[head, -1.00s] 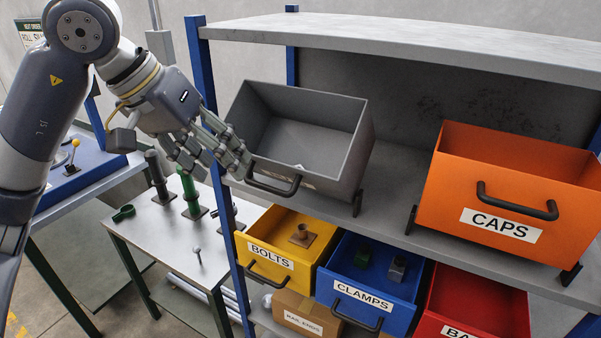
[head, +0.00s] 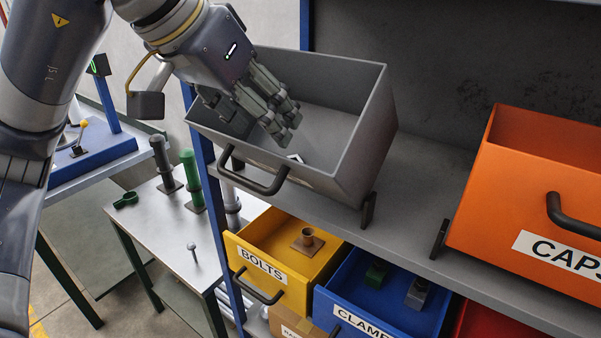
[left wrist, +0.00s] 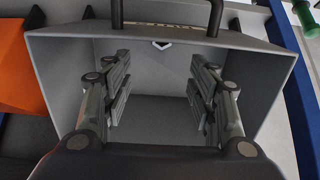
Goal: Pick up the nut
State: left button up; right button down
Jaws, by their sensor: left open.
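The nut (head: 295,158) is a small light piece inside the grey bin (head: 362,150), close to its front wall, which partly hides it in the head view. In the left wrist view, the nut (left wrist: 162,43) sits near the handle side, beyond the fingertips and between them from side to side. My left gripper (head: 256,118) is open over the mouth of the grey bin, its fingers pointing down into it. In the left wrist view, the gripper (left wrist: 161,75) has its two fingers spread wide with nothing between them. My right gripper is not in view.
The grey bin stands tilted on a shelf (head: 415,185) with a dark front handle (head: 255,183). An orange caps bin (head: 490,210) is to its right. Below are a yellow bolts bin (head: 243,250) and a blue clamps bin (head: 330,292). A metal table (head: 160,220) stands left.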

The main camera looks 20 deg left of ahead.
aim_at(291, 157)
pick_arm(q)
jog(key=shift+f, duration=0.35)
jog(key=shift+w+d+f, duration=0.15)
jog(key=shift+w, duration=0.05)
jog(key=p+x, duration=0.1)
jog(key=x, duration=0.4)
jog(key=shift+w+f, duration=0.1)
jog(key=p+x, duration=0.1)
jog(key=x, duration=0.2)
jog(key=p+x, duration=0.1)
jog(key=shift+f+p, duration=0.3)
jog(key=shift+f, duration=0.05)
jog(key=shift+w+f, duration=0.3)
jog(key=shift+f, duration=0.05)
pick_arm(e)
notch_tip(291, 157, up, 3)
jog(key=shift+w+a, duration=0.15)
pick_arm(q)
jog(key=shift+c, duration=0.5)
jog(key=c, duration=1.1)
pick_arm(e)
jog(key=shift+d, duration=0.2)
